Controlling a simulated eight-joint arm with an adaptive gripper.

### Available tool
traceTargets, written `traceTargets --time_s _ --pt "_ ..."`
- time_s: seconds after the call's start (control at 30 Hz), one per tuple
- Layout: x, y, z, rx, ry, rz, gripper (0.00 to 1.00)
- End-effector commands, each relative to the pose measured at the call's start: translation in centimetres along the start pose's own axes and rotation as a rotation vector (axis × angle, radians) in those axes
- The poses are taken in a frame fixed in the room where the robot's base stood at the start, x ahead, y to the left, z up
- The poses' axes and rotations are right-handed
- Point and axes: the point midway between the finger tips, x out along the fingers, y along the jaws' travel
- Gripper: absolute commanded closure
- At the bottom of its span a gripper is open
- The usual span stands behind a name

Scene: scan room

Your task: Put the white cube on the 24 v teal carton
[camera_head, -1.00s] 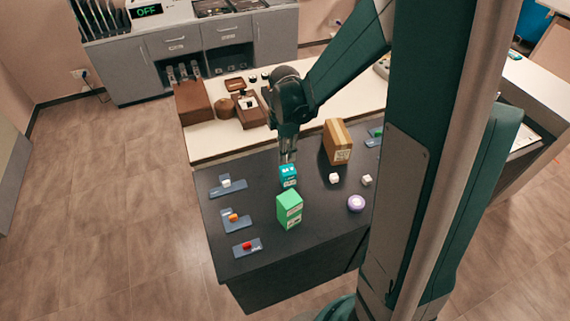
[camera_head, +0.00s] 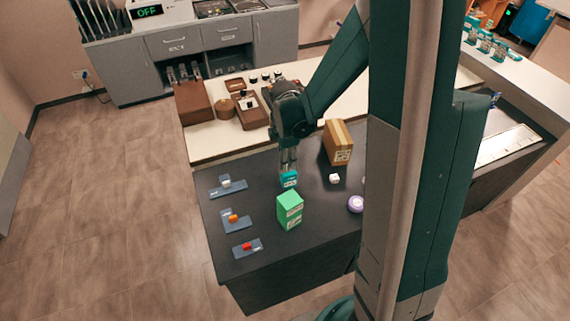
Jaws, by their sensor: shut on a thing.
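The teal carton (camera_head: 289,180) stands upright on the dark table, just behind a larger green carton (camera_head: 289,210). My gripper (camera_head: 288,167) points straight down at the teal carton's top, and its fingers cover most of that top. It is shut on a small pale thing, which looks like a white cube; the fingers mostly hide it, and I cannot tell whether it touches the carton.
A brown box (camera_head: 337,143) stands behind right. My arm hides the table's right part.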

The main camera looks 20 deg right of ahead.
Motion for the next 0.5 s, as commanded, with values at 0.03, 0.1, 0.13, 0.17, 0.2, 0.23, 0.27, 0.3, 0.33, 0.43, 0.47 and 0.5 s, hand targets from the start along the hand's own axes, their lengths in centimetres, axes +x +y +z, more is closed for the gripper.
traceTargets --time_s 0.03,0.1,0.13,0.17,0.2,0.23,0.27,0.3,0.33,0.43,0.47,0.5 --pt "0.43 0.05 0.00 0.000 0.000 0.000 0.92" --pt "0.75 0.06 0.01 0.000 0.000 0.000 0.92" --pt "0.83 0.05 0.00 0.000 0.000 0.000 0.92" --pt "0.88 0.04 0.00 0.000 0.000 0.000 0.92" --pt "0.91 0.02 0.00 0.000 0.000 0.000 0.92" --pt "0.92 0.02 0.00 0.000 0.000 0.000 0.92" --pt "0.91 0.01 0.00 0.000 0.000 0.000 0.92" --pt "0.90 0.01 0.00 0.000 0.000 0.000 0.92" --pt "0.90 0.01 0.00 0.000 0.000 0.000 0.92" --pt "0.90 0.01 0.00 0.000 0.000 0.000 0.92" --pt "0.94 0.01 0.00 0.000 0.000 0.000 0.92" --pt "1.02 0.01 0.00 0.000 0.000 0.000 0.92"
